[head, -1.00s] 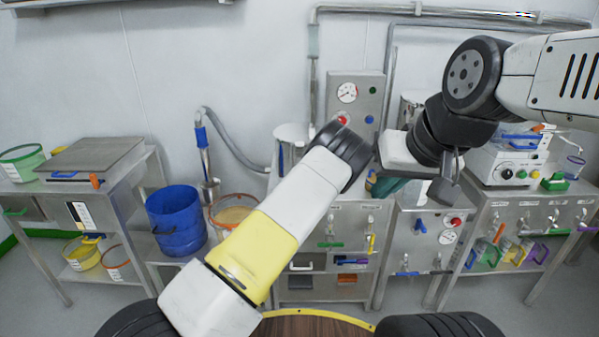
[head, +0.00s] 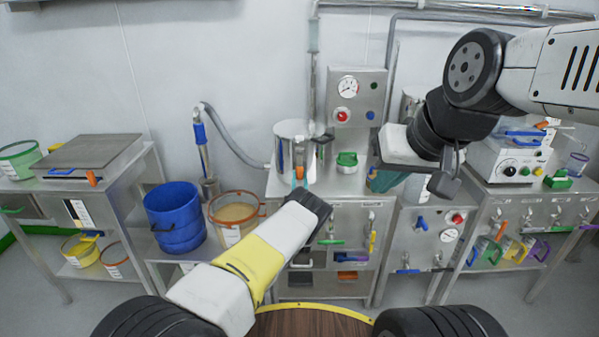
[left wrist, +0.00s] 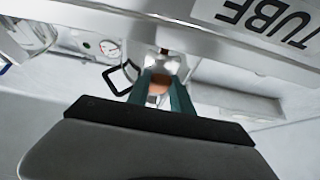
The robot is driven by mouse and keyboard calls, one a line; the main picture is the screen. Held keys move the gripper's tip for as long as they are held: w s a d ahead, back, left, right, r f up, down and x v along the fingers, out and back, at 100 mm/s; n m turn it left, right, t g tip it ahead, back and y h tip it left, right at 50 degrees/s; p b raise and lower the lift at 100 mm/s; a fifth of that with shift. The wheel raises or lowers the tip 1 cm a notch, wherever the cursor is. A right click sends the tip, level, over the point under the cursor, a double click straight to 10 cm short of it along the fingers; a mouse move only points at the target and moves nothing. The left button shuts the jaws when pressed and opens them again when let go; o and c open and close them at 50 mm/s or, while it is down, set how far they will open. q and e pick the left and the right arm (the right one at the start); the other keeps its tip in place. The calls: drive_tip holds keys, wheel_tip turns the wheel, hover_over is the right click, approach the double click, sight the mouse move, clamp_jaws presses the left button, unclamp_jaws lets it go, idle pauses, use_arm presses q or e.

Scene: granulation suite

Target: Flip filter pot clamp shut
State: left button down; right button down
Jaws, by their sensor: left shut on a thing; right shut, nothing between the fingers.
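The filter pot (head: 293,150) is a steel cylinder on the middle cabinet. A blue handle (head: 281,155) shows at its left front and an orange lever (head: 300,172), apparently the clamp, at its lower front. In the left wrist view the teal fingers of my left gripper (left wrist: 160,80) are closed on an orange-brown piece (left wrist: 158,89), which looks like the lever. My right gripper (head: 445,186) hangs shut and empty, well right of the pot. How far the clamp is turned is unclear.
A gauge panel (head: 356,98) stands behind the pot, and a green-banded jar (head: 347,162) to its right. A blue bucket (head: 174,218) and a tan-filled tub (head: 236,215) are to the left. A labelled metal edge (left wrist: 225,45) lies close in the left wrist view.

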use_arm(q)
drive_tip(key=shift+w, duration=0.1)
idle(0.3)
drive_tip(key=c, duration=1.1)
unclamp_jaws()
drive_tip(key=v, duration=0.7)
drive_tip(key=shift+s+f, duration=0.3)
drive_tip(key=shift+s, duration=0.1)
